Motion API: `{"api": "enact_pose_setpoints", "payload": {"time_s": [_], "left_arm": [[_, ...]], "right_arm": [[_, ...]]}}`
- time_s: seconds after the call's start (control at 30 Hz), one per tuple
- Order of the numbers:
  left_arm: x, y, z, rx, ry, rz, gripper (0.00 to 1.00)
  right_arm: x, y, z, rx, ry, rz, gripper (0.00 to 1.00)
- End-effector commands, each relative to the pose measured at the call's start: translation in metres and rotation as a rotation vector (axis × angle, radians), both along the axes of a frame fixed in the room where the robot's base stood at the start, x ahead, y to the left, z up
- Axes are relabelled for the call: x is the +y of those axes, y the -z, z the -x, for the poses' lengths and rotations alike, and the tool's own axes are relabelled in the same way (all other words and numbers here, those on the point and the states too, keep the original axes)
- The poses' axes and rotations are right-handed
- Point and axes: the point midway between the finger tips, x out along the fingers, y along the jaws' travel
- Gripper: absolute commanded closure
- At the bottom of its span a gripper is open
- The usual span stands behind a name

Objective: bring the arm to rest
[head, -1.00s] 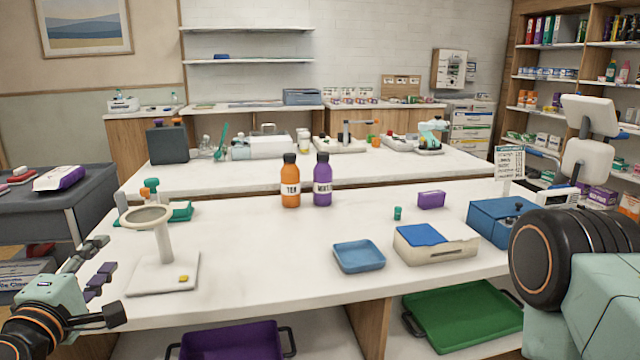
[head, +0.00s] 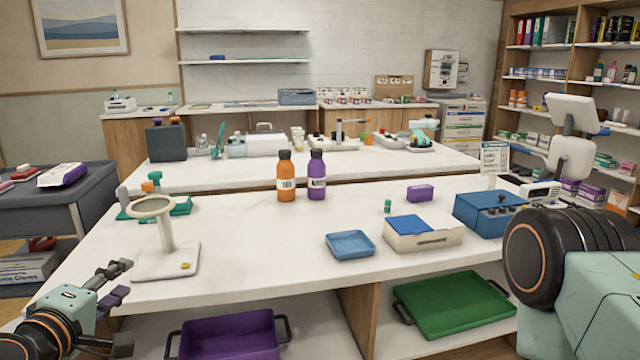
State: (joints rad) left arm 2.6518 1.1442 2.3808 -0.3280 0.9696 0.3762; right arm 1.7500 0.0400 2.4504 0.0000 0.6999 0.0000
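My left gripper (head: 124,305) is at the lower left, in front of the white table's left end. Its dark fingers are spread apart and nothing is between them. It is apart from the table and from the white ring stand (head: 165,240) beside it. My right arm (head: 570,265) fills the lower right with a large black joint and a pale green link. Its gripper is outside the view.
The white table (head: 270,240) carries an orange bottle (head: 286,177), a purple bottle (head: 317,175), a blue tray (head: 350,244), a white box with a blue top (head: 422,234) and a blue case (head: 487,213). Purple (head: 230,336) and green (head: 452,304) trays sit below.

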Motion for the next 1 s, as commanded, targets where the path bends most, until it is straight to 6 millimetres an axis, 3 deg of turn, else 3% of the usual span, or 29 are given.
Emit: {"api": "enact_pose_setpoints", "payload": {"time_s": [0.27,0.47,0.67,0.8,1.0], "left_arm": [[-0.032,0.066,0.023,0.240,0.163,-0.231,0.63],[-0.060,0.145,0.070,0.504,0.359,-0.450,0.63],[-0.081,0.222,0.144,0.773,0.589,-0.644,0.63],[-0.091,0.267,0.205,0.943,0.757,-0.749,0.63],[-0.103,0.309,0.285,1.108,0.966,-0.850,0.63]], "right_arm": [[0.000,0.000,0.000,-0.001,0.000,0.000,0.60],[0.000,0.000,0.000,0.000,0.000,0.000,0.60],[0.000,0.000,0.000,-0.001,0.000,0.000,0.60],[0.000,0.000,0.000,-0.001,0.000,0.000,0.60],[0.000,0.000,0.000,0.000,0.000,0.000,0.60]]}}
